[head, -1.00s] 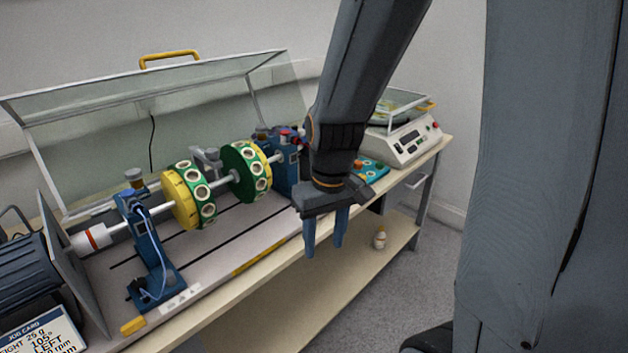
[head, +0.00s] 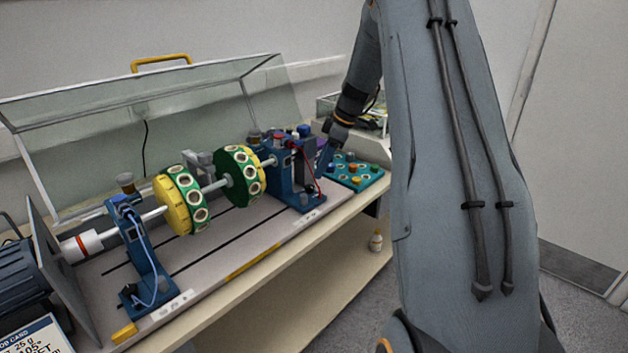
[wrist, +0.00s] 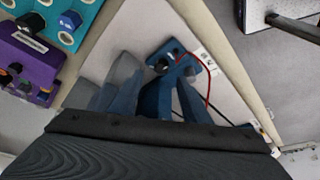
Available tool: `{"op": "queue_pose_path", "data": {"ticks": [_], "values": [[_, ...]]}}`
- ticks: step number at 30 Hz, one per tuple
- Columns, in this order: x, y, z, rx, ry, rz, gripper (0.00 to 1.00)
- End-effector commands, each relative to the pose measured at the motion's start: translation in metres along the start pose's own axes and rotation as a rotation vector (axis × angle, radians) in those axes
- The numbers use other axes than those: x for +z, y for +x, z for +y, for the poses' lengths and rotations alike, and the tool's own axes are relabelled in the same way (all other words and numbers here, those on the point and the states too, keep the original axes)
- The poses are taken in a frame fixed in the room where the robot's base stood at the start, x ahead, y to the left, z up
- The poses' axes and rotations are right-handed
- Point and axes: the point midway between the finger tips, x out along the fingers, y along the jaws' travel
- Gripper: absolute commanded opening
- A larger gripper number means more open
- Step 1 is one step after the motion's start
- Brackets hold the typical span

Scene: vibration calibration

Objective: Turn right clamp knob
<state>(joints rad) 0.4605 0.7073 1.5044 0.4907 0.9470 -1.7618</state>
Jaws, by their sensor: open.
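The right blue pedestal (head: 288,172) of the rotor rig stands at the right end of the shaft. A dark-topped knob (head: 254,135) shows by its top, and a blue knob (head: 303,130) and a red one sit on top. In the wrist view a black knob (wrist: 160,65) sits on its blue foot; I cannot tell which knob is the clamp knob. My gripper (head: 326,160) is just right of the pedestal, pointing down, its tips partly hidden. In the wrist view my gripper (wrist: 155,92) is open and empty, fingers close to the foot but not visibly touching the black knob.
A teal tray (head: 358,180) with coloured pieces lies right of the pedestal. A purple block (wrist: 28,60) is near my gripper. A red cable (wrist: 208,85) runs by the foot. The rotor's green-and-yellow discs (head: 240,177) and a raised clear cover (head: 150,110) are to the left.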

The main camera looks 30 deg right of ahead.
Motion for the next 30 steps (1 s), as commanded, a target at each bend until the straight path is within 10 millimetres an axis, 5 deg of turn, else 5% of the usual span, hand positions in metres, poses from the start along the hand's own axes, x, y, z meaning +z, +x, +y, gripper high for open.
{"op": "queue_pose_path", "data": {"ticks": [12,23,30], "values": [[-0.001,0.058,-0.002,-0.002,0.000,-0.002,0.43],[0.001,0.065,-0.001,0.001,0.002,-0.002,0.43],[0.001,0.065,0.000,0.002,0.003,-0.002,0.08]]}}
